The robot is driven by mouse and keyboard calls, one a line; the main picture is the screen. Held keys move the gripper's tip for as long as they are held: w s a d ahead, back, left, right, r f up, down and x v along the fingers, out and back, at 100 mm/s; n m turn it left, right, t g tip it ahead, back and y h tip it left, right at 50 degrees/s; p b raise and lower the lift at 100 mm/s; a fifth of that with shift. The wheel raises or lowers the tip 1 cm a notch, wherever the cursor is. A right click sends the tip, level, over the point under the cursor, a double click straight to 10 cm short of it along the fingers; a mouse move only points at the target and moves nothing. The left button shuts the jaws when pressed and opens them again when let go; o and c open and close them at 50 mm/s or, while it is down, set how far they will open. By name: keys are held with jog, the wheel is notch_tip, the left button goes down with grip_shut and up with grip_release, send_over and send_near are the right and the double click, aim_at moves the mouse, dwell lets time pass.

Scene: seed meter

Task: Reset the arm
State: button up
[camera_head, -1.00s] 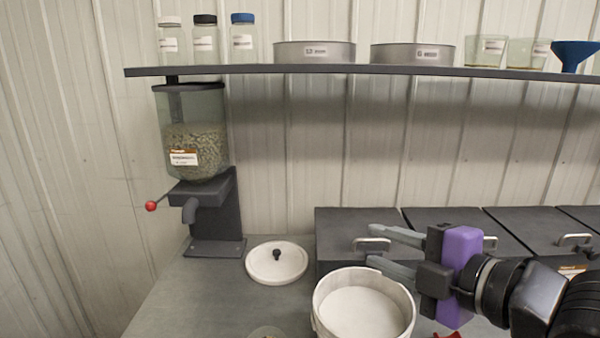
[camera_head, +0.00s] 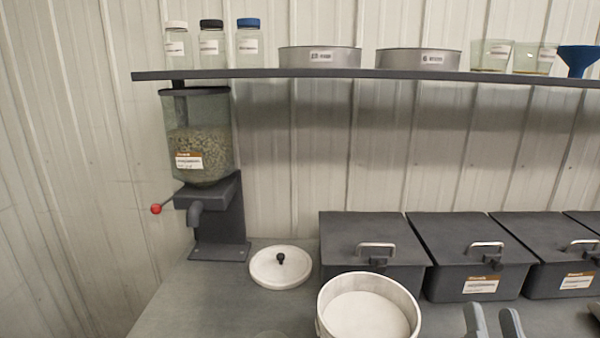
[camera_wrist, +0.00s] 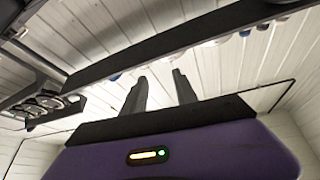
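My gripper (camera_head: 493,318) shows only as two grey fingers at the bottom edge, right of the white round pot. The fingers point up and stand apart, with nothing between them. In the wrist view the same fingers (camera_wrist: 160,80) reach up from a dark crossbar and purple body, with an empty gap. The rest of my arm is out of the head view.
A seed hopper (camera_head: 202,150) with a red-knobbed lever stands at left. A white lid (camera_head: 281,266) lies beside it, left of the white pot (camera_head: 326,305). Dark lidded bins (camera_head: 470,262) line the wall. A shelf (camera_head: 360,74) holds jars, sieves, beakers and a blue funnel.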

jog(key=s+a+f+n+g+y, duration=0.1)
jog(key=s+f+g, duration=0.3)
jog(key=s+f, duration=0.7)
jog(key=s+a+f+n+g+y, duration=0.2)
jog(key=s+f+n+g+y, duration=0.1)
jog(key=s+f, duration=0.8)
jog(key=s+n, duration=0.1)
jog(key=s, duration=0.3)
jog(key=shift+s+g, duration=0.4)
